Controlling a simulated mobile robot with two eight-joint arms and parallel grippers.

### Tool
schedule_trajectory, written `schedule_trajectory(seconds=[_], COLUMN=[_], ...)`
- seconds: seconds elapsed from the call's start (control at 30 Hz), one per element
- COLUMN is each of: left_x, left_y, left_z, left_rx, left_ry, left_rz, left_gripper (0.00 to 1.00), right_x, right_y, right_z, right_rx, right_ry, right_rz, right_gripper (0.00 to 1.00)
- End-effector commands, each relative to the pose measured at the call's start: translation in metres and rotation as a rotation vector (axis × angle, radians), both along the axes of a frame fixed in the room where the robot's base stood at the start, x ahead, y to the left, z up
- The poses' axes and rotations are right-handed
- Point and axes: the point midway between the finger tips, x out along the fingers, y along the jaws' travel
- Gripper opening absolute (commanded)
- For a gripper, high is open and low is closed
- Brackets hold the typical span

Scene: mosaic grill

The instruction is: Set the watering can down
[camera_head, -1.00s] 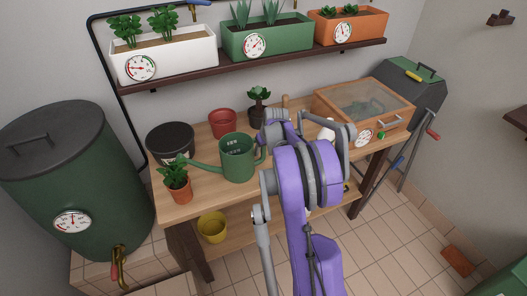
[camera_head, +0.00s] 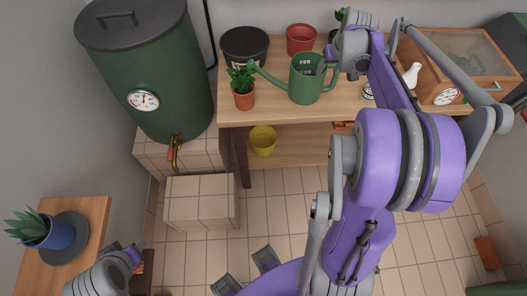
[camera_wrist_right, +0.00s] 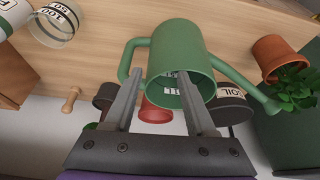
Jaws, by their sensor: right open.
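The green watering can (camera_head: 306,82) stands upright on the wooden workbench (camera_head: 345,100), its spout towards the potted plant at left and its handle at right. My right gripper (camera_head: 338,62) is at the handle side of the can, partly hidden by its own wrist. In the right wrist view the can (camera_wrist_right: 180,52) appears upside down, and the two fingers of the gripper (camera_wrist_right: 160,75) are spread apart beside the handle; nothing is clamped. Part of my left arm's end (camera_head: 136,250) shows at bottom left; its fingers cannot be made out.
A plant in a terracotta pot (camera_head: 243,99), a dark soil pot (camera_head: 243,46) and a red pot (camera_head: 300,40) stand close around the can. A white bottle (camera_head: 412,74) and a wooden glass-lidded box (camera_head: 440,55) are at right. A green tank (camera_head: 150,65) stands left of the bench.

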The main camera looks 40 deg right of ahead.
Motion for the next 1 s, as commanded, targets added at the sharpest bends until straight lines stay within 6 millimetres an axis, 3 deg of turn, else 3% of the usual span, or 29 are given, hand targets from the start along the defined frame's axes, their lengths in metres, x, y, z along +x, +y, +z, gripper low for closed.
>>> schedule_trajectory(seconds=[0.03,0.2,0.3,0.43,0.5,0.63,1.0], left_x=[0.000,0.000,0.000,0.000,0.000,0.000,0.000], left_y=[0.000,0.000,0.000,0.000,0.000,0.000,0.000], left_z=[0.000,0.000,0.000,0.000,0.000,0.000,0.000], left_rx=[0.000,0.000,0.000,0.000,0.000,0.000,0.000], left_ry=[0.000,0.000,0.000,0.000,0.000,0.000,0.000], left_rz=[0.000,0.000,0.000,0.000,0.000,0.000,0.000], left_gripper=[0.50,0.50,0.50,0.50,0.50,0.50,0.50], right_x=[0.004,-0.008,-0.033,-0.073,-0.092,-0.116,-0.125], right_y=[0.038,0.170,0.239,0.305,0.328,0.353,0.361], right_z=[0.001,-0.003,-0.013,-0.031,-0.041,-0.056,-0.061], right_rx=[0.001,-0.008,-0.013,-0.017,-0.017,-0.017,-0.017], right_ry=[0.001,-0.006,-0.018,-0.040,-0.052,-0.067,-0.075], right_rz=[0.041,0.183,0.272,0.374,0.417,0.469,0.488], right_gripper=[0.56,0.56,0.56,0.56,0.56,0.56,0.56])
